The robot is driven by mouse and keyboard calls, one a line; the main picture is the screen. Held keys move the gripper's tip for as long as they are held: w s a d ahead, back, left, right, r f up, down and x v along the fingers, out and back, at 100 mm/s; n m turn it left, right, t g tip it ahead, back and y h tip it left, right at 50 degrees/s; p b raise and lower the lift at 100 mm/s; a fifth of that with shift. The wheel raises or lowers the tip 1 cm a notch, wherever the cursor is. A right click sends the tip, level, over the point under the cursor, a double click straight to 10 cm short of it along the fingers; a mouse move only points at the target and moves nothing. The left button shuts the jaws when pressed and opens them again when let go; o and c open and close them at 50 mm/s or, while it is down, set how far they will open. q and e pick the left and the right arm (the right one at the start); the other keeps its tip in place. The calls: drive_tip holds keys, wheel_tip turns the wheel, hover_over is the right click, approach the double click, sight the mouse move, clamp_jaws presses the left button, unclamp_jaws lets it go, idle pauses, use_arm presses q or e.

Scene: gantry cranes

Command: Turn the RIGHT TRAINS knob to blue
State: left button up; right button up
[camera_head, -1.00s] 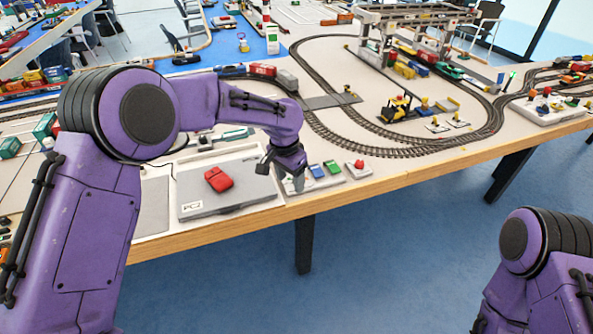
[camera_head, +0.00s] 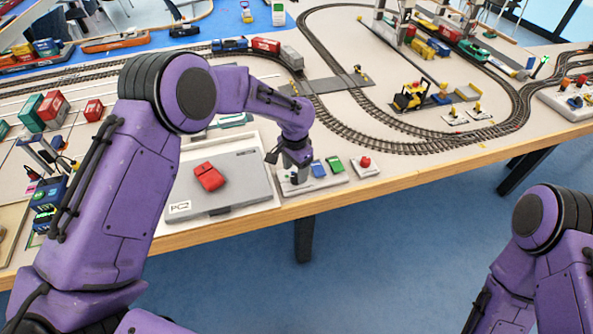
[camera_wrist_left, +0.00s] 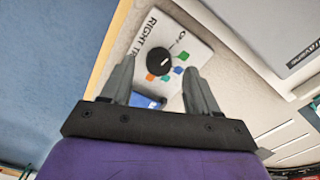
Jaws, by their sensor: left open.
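In the left wrist view, the black round knob (camera_wrist_left: 160,61) sits on a white panel (camera_wrist_left: 197,50) lettered "RIGHT TR", the rest covered. Several small coloured squares lie around the knob, including green, orange and blue. A pale mark shows on the knob; its exact direction is hard to tell. My left gripper (camera_wrist_left: 158,67) is open, with one finger to each side of the knob in the picture. I cannot tell whether they touch it. In the head view, my left gripper (camera_head: 296,178) points down over the panel near the table's front edge, hiding the knob.
A grey PC2 case (camera_head: 235,195) with a red object (camera_head: 209,177) on it lies left of the gripper. To the right are blue and green blocks (camera_head: 326,167) and a red button on a white base (camera_head: 365,166). Train tracks (camera_head: 400,146) run behind.

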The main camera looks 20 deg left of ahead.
sight(296, 178)
use_arm(q)
drive_tip(key=shift+w+f, duration=0.1)
drive_tip(key=shift+f, duration=1.05)
drive_tip(key=shift+d, duration=0.1)
drive_tip(key=c, duration=1)
drive_tip(key=shift+c, duration=0.2)
